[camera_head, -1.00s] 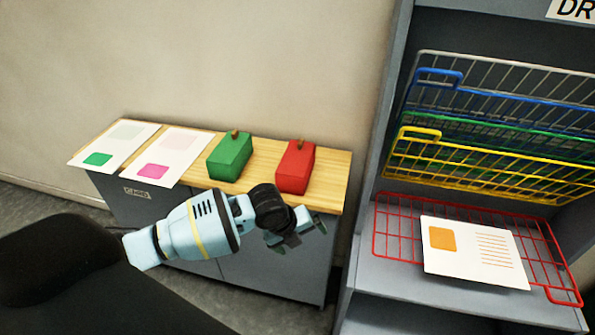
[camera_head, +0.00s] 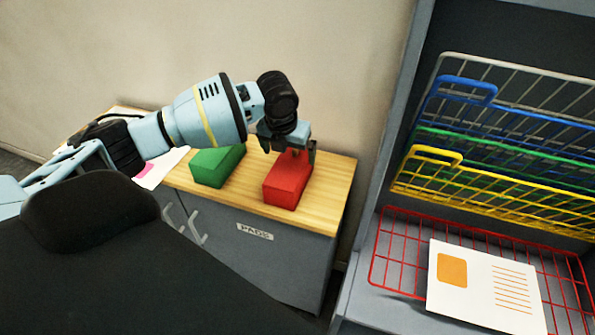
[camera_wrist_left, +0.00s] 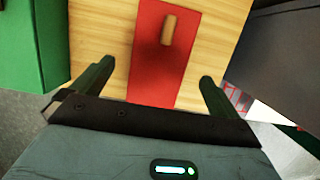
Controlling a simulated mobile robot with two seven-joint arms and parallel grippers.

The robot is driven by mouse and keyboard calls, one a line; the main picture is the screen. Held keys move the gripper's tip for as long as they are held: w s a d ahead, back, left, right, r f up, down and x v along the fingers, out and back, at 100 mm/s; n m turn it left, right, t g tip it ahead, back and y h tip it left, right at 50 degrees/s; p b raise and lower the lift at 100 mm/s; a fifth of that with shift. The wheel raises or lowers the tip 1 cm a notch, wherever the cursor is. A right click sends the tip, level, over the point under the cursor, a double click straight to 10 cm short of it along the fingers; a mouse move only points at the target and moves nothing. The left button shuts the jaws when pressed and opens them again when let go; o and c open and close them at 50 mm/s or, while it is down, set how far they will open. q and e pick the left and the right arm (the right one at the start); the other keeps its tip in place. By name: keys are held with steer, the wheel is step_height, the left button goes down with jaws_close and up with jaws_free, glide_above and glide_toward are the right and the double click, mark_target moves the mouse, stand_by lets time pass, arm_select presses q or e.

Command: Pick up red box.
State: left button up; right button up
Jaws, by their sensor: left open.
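The red box (camera_head: 288,180) sits on the wooden top of a grey cabinet, to the right of a green box. In the left wrist view the red box (camera_wrist_left: 165,55) lies ahead between my fingers, with a small wooden knob (camera_wrist_left: 169,30) on its top. My left gripper (camera_head: 288,150) is open and hangs above the far part of the red box, hiding its knob in the head view. In the left wrist view the two fingers (camera_wrist_left: 152,85) stand apart on either side of the box and appear clear of it. My right gripper is not in view.
The green box (camera_head: 217,165) stands left of the red box. Paper sheets (camera_head: 160,168) lie further left on the wooden top (camera_head: 335,180). A rack with coloured wire trays stands to the right; a card (camera_head: 485,285) lies on its red tray (camera_head: 395,250).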

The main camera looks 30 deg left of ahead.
mark_target(289, 166)
arm_select(q)
steer(key=shift+s+f, duration=0.15)
steer(key=shift+f, duration=0.9)
steer(key=shift+a+f, duration=0.1)
steer(key=shift+f, duration=0.05)
steer(key=shift+w, duration=0.2)
steer(key=shift+f, duration=0.3)
steer(key=x, duration=0.3)
steer(key=shift+s+f, duration=0.1)
steer(key=shift+f, duration=0.15)
steer(key=shift+w+f, duration=0.2)
steer(key=shift+f, duration=0.35)
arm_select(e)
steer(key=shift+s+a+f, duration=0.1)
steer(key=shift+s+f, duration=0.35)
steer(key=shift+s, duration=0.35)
arm_select(q)
steer(key=shift+c, duration=0.4)
steer(key=shift+r, duration=0.1)
steer(key=c, duration=1)
